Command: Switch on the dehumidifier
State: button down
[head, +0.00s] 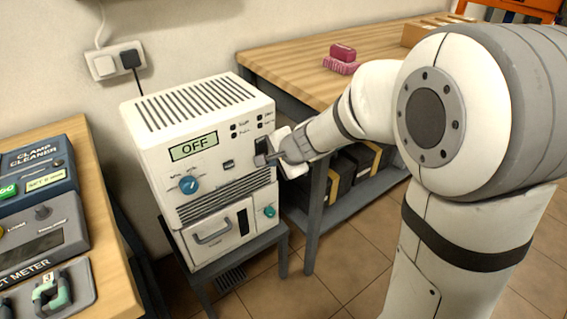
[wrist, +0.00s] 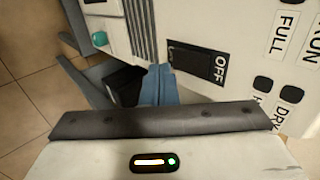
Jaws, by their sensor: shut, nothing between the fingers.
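The dehumidifier (head: 205,115) is a white box on a grey stand, with a lit display (head: 194,147) that reads OFF. A blue knob (head: 189,185) sits below the display. A black rocker switch (head: 261,144) is at the upper right of its front, partly covered by my gripper (head: 264,158). The wrist view shows the dark rocker (wrist: 196,62) with the word OFF beside it. My gripper (wrist: 158,70) is shut and empty, its fingertips close to one end of the rocker. I cannot tell whether they touch it.
Another bench (head: 110,225) with devices is at the left. A wall socket (head: 104,66) holds a dark plug. Tiled floor lies in front.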

aim_at(263, 151)
jog(key=shift+w+a, duration=0.55)
jog(key=shift+w, duration=0.3)
jog(key=shift+f, duration=0.2)
jog(key=shift+w+r+b, duration=0.15)
jog(key=shift+b, duration=0.7)
jog(key=shift+r, duration=0.1)
